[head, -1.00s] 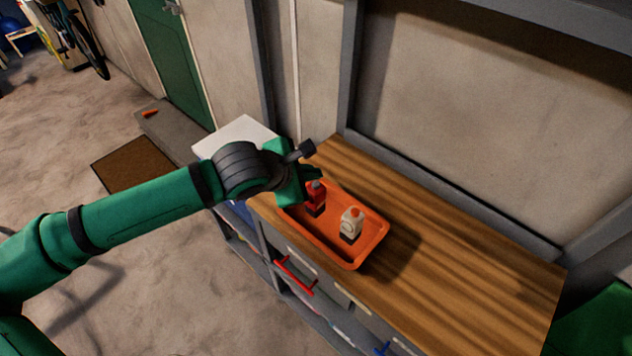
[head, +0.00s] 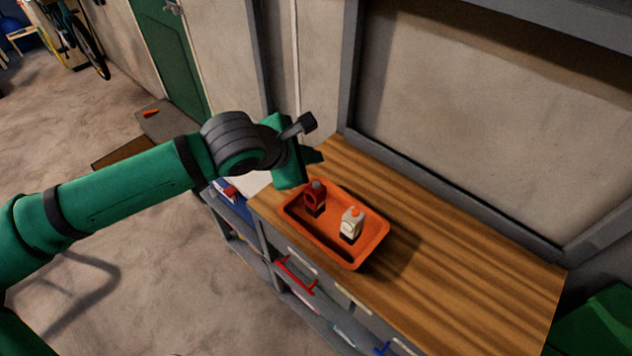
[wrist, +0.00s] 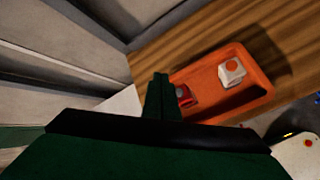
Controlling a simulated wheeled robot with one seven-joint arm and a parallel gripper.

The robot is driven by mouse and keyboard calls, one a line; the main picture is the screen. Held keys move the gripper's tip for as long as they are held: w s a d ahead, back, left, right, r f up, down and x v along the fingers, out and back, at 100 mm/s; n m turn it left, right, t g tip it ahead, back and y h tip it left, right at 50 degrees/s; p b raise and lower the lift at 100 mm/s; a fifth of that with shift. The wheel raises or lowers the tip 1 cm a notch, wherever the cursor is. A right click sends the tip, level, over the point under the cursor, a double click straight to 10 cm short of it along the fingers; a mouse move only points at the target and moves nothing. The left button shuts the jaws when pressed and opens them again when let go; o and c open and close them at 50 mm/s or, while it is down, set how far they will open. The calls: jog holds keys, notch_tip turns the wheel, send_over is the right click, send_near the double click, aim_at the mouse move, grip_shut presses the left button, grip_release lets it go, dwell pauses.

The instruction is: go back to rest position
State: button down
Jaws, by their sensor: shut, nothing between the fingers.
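My gripper (head: 314,157) is shut and empty, raised above the far left end of the wooden worktop. In the wrist view its closed fingers (wrist: 161,97) point toward the worktop and partly cover the red bottle. An orange tray (head: 366,254) lies on the worktop, to the right of and below my gripper. A red bottle (head: 313,203) with a grey cap stands in the tray's left part. A white bottle (head: 351,226) with an orange cap stands in its right part. Both also show in the wrist view, the red one (wrist: 188,95) and the white one (wrist: 231,73). My gripper touches neither.
The wooden worktop (head: 480,270) is bare to the right of the tray. A wall with grey posts (head: 350,65) rises behind it. Shelves and a red handle (head: 296,276) are below its front. Open concrete floor (head: 170,285) lies in front, with a brown mat (head: 122,151).

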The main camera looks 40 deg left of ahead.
jog(key=shift+r, duration=0.3)
dwell(0.4)
